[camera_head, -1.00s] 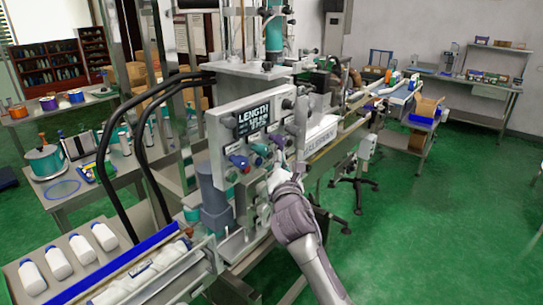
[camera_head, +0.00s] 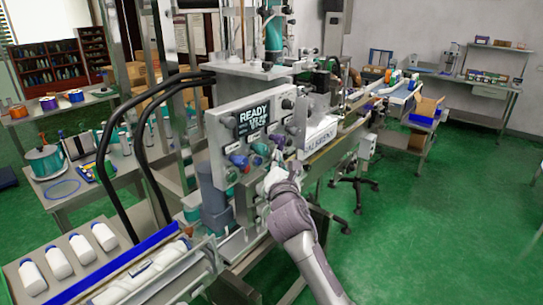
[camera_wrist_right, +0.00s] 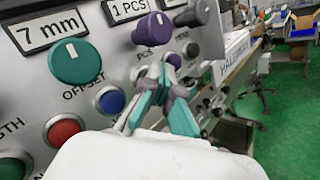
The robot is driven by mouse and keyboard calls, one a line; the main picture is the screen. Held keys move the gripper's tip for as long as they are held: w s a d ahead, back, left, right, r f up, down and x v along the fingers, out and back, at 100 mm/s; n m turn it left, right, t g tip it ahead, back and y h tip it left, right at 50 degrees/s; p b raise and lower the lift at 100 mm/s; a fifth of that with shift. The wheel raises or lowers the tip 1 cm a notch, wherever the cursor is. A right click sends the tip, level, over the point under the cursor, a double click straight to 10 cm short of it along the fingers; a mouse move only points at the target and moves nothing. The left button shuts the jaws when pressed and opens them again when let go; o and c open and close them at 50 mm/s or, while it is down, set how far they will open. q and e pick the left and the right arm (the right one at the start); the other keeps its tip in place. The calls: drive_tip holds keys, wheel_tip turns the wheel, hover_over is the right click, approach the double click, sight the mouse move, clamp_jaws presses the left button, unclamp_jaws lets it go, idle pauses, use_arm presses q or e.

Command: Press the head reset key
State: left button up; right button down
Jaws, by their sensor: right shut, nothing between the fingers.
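The machine's control panel (camera_head: 222,130) stands in the middle of the head view, its display (camera_head: 253,117) reading READY. In the right wrist view the panel carries a teal OFFSET knob (camera_wrist_right: 74,62), a purple PCS knob (camera_wrist_right: 153,28), a blue button (camera_wrist_right: 110,100), a red button (camera_wrist_right: 63,131) and a dark green button (camera_wrist_right: 14,168). I cannot read which key is the head reset. My right gripper (camera_head: 270,171) is shut and empty in front of the panel; its fingertips (camera_wrist_right: 158,78) are below the purple knob, right of the blue button. Contact cannot be told. My left gripper is out of view.
Thick black hoses (camera_head: 150,150) arch at the panel's left. A tray of white bottles (camera_head: 58,262) stands at the lower left. A conveyor (camera_head: 335,152) runs off to the upper right. The green floor (camera_head: 440,215) at the right is open.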

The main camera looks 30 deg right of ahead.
drive_tip(key=shift+s+d+p, duration=0.3)
drive_tip(key=shift+s+p, duration=0.25)
drive_tip(key=shift+s, duration=0.25)
drive_tip(key=s, duration=0.1)
drive_tip(key=s+d+p, duration=0.1)
drive_tip(key=s, duration=0.1)
drive_tip(key=s+d+p, duration=0.1)
drive_tip(key=shift+s, duration=0.3)
drive_tip(key=shift+f, duration=0.15)
idle(0.6)
